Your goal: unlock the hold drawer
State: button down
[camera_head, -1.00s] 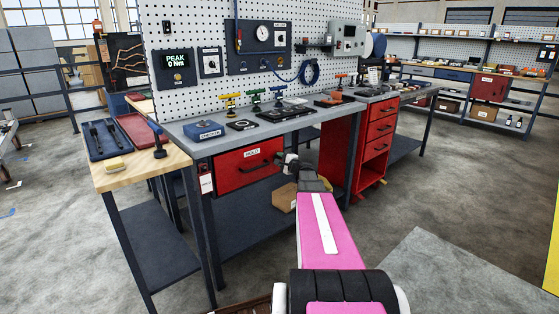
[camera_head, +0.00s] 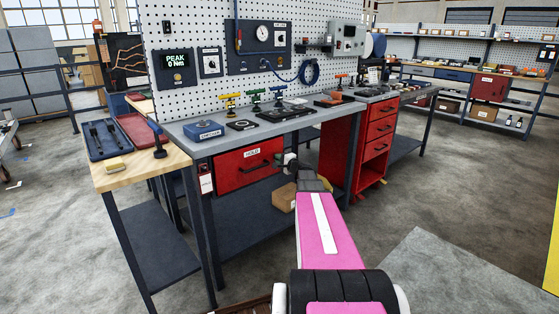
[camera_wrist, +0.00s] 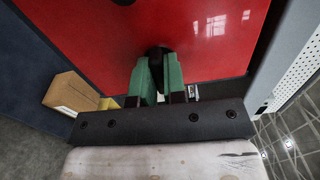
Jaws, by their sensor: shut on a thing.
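The hold drawer (camera_head: 235,172) is a red front with a HOLD label and a dark bar handle (camera_head: 258,165), shut under the grey bench. In the head view, my gripper (camera_head: 284,159) is at the right end of this drawer front. In the wrist view, the green fingers of my gripper (camera_wrist: 158,78) are closed around a small dark knob (camera_wrist: 157,53) at the red front (camera_wrist: 195,40). The fingers hide most of the knob, so its turn cannot be read. A black piece, perhaps the handle's end, shows at the top edge.
A cardboard box (camera_head: 284,197) stands on the shelf below the drawer and also shows in the wrist view (camera_wrist: 70,93). A blue checker box (camera_head: 203,130) and several coloured T-handled tools stand on the bench. A red drawer cabinet (camera_head: 372,140) is to the right.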

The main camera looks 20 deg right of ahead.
jog(key=shift+n, duration=0.5)
jog(key=c, duration=1.2)
grip_release()
jog(key=v, duration=1)
jog(key=shift+s+d, duration=0.15)
jog(key=shift+s, duration=0.25)
